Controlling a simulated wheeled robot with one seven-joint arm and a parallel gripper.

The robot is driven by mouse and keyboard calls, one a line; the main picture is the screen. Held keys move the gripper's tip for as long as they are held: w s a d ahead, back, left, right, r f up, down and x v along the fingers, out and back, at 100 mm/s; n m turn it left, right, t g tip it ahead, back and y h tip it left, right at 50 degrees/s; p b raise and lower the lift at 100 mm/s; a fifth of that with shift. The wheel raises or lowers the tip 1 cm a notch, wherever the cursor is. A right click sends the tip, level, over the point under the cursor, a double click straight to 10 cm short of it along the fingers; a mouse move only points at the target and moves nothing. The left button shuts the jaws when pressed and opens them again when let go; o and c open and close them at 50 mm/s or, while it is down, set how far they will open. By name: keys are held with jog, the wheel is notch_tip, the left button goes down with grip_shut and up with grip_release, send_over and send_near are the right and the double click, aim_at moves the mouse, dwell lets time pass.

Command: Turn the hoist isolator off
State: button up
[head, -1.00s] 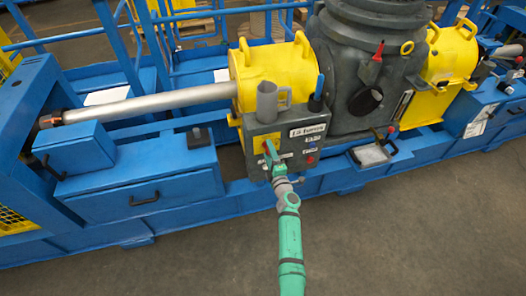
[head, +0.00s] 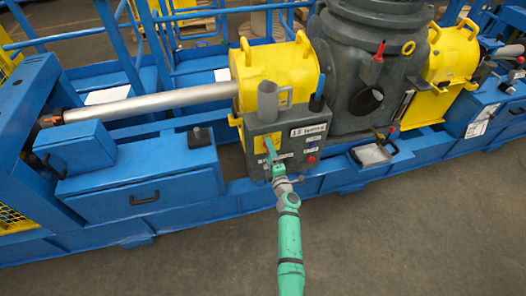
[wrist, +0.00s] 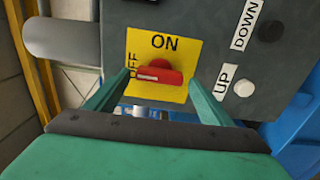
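The isolator is a red handle (wrist: 160,76) on a yellow plate (wrist: 182,48) in the wrist view. ON is printed above it and OFF, turned sideways, at its left. The handle lies across the picture, its white mark at the left end nearer OFF. My gripper (wrist: 158,82) is open, with one green finger on each side of the handle and gaps visible between. In the head view my gripper (head: 271,148) is at the front of the grey control box (head: 292,133) and hides the handle there.
White UP (wrist: 223,82) and DOWN (wrist: 246,25) labels with a white and a black button sit right of the plate. A grey tube (head: 268,101) stands at the box's upper left. Blue frame beams surround the box; the floor in front is clear.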

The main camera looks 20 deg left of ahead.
jog(key=shift+d, duration=0.1)
jog(key=v, duration=1)
jog(key=shift+s+d, duration=0.25)
jog(key=shift+s, duration=0.1)
dwell(0.5)
